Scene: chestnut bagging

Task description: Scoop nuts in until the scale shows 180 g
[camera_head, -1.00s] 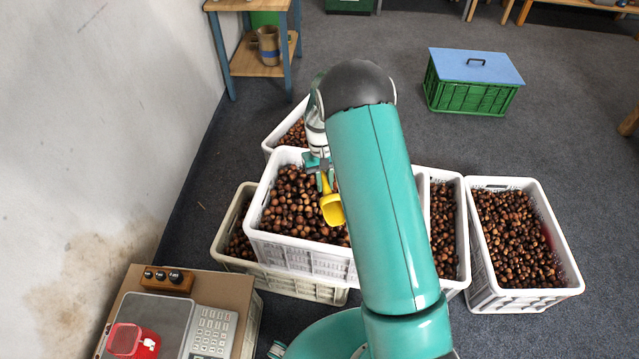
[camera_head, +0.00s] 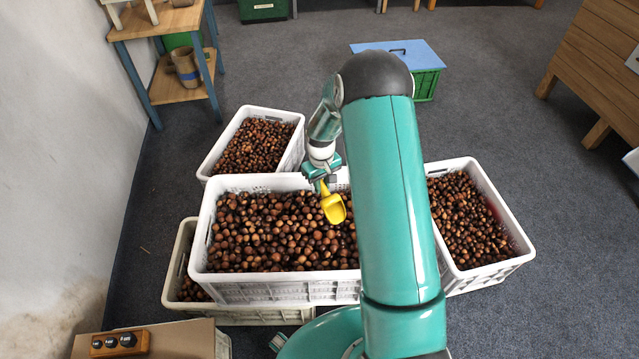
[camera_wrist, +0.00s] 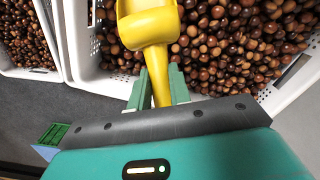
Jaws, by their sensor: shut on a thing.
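A yellow scoop (camera_head: 333,207) is held by my gripper (camera_head: 322,180) above the big white crate of chestnuts (camera_head: 205,235). In the wrist view my gripper (camera_wrist: 157,88) is shut on the handle of the scoop (camera_wrist: 150,28), with the green fingers on both sides. The part of the bowl that shows looks empty; its far end is cut off in the wrist view. Many brown chestnuts (camera_head: 270,235) fill the crate below. The scale is not in view now; only a box with several black knobs (camera_head: 120,342) shows at the lower left.
More nut crates stand behind (camera_head: 300,150), under (camera_head: 172,290) and to the right (camera_head: 515,262) of the big one. A wooden shelf (camera_head: 160,28) with a mug stands by the wall at the upper left. A green crate with a blue lid (camera_head: 400,50) stands at the back. Open floor lies behind.

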